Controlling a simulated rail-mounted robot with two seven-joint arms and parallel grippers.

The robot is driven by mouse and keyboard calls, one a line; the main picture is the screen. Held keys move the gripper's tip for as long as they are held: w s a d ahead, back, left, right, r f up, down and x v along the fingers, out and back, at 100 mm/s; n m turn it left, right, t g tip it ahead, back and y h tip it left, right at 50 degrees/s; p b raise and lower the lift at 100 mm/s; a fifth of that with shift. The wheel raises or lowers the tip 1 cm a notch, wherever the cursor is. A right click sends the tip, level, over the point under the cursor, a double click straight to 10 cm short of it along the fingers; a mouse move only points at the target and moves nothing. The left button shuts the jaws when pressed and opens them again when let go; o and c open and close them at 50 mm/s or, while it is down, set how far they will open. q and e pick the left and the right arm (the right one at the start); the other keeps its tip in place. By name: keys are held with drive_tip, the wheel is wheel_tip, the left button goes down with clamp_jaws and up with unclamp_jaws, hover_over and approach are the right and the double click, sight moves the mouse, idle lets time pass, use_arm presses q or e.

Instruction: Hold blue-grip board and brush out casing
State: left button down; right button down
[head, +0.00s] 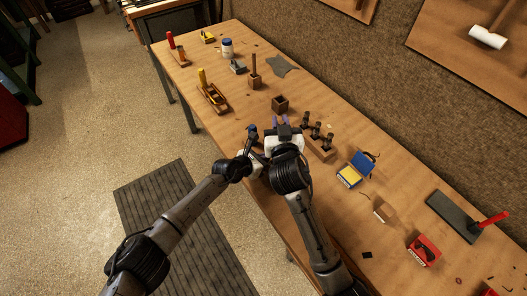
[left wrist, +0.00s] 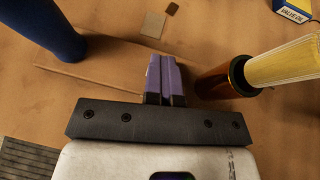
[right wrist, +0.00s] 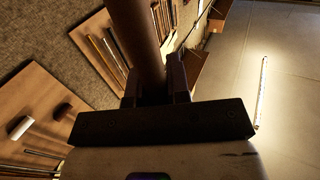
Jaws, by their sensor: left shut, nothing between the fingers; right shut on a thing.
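The blue grip (left wrist: 62,32) of the board stands at the upper left of the left wrist view. Part of the flat wooden board (left wrist: 105,80) seems to show below it. My left gripper (left wrist: 161,70) is shut and empty, its purple fingers together, right of the grip and apart from it. My right gripper (head: 281,121) is shut on a brown round handle (right wrist: 138,38), probably the brush's. My arms hide most of the board in the head view.
A yellow-grip board (head: 212,98) stands farther left. The wall bounds the bench's back.

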drive_tip(key=shift+f, duration=0.25)
drive_tip(key=shift+w+f, duration=0.1)
drive_tip(key=shift+f, duration=2.05)
drive_tip(key=shift+f, duration=0.1)
drive_tip(key=shift+r, duration=2.4)
drive_tip(key=shift+f, duration=0.2)
drive_tip(key=shift+f, duration=2.05)
